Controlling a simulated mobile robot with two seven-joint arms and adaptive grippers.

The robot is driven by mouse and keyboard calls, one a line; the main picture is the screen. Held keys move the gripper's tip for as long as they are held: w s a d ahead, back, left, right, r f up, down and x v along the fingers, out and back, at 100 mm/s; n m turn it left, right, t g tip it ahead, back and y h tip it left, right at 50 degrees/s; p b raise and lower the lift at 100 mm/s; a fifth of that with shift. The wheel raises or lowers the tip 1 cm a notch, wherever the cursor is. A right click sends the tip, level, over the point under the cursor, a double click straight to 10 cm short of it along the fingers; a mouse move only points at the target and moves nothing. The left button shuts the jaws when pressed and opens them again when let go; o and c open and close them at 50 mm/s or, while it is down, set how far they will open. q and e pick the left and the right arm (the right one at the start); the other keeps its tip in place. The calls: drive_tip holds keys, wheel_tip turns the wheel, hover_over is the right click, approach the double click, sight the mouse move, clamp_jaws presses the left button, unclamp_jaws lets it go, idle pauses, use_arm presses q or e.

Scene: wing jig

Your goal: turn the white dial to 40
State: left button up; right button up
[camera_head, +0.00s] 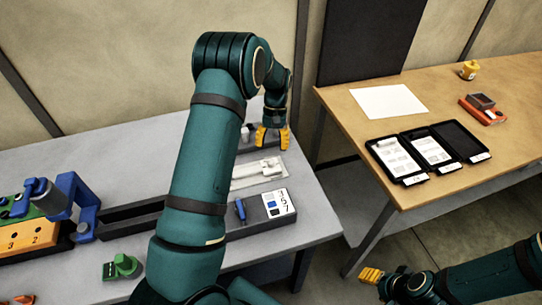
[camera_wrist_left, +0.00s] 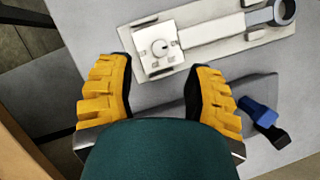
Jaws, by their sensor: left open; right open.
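The white dial (camera_wrist_left: 160,48) is a small round knob with a dark mark, set on a square white block on a pale plate (camera_wrist_left: 222,48). In the head view the pale plate (camera_head: 243,184) lies on the grey table, partly behind my left arm. My left gripper (camera_wrist_left: 160,98) has its yellow fingers spread wide, with nothing between them; the dial lies just beyond the fingertips in the wrist view. My right gripper (camera_head: 372,276) is off the tables at the lower right, empty.
A dark box (camera_head: 262,222) with a blue lever and a number card stands in front of the plate. Blue clamps (camera_head: 82,215), an orange block (camera_head: 25,238) and a green part (camera_head: 122,267) are at left. The wooden table (camera_head: 340,105) holds black trays (camera_head: 465,142).

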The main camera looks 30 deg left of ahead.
use_arm(q)
drive_tip(key=v, duration=0.6)
idle(0.5)
